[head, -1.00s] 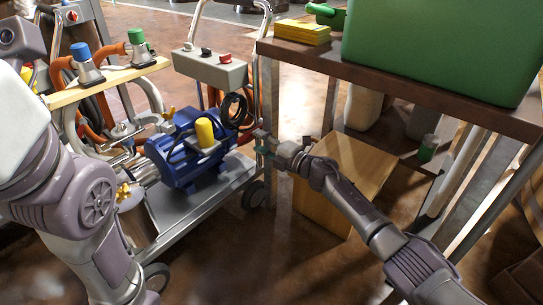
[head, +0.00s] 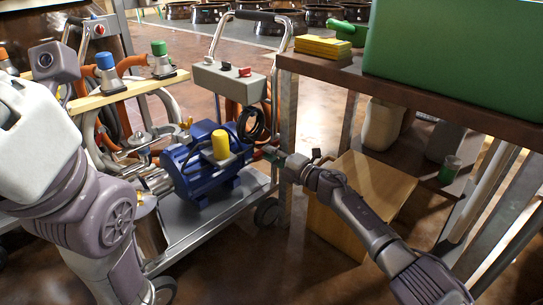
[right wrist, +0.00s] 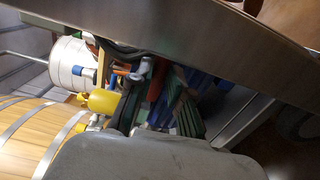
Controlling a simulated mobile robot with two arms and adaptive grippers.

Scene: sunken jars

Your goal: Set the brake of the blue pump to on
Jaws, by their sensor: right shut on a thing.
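The blue pump (head: 205,172), with a yellow cylinder (head: 220,146) on top, sits on the lower deck of a metal cart (head: 190,240). My right gripper (head: 272,155) reaches in from the right, low beside the table leg, at the pump's right end. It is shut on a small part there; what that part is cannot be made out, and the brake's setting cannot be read. In the right wrist view, a grey part of mine hides the foreground, and blurred green ribs (right wrist: 187,112) and a red part (right wrist: 156,82) show beyond it. My left gripper is out of view.
A grey control box (head: 228,80) with black and red knobs stands above the pump. The table (head: 430,106) with a green bin (head: 455,60) stands close over my right arm. A wooden box (head: 390,190) is under it. Blue and green-topped valves line a plank at left.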

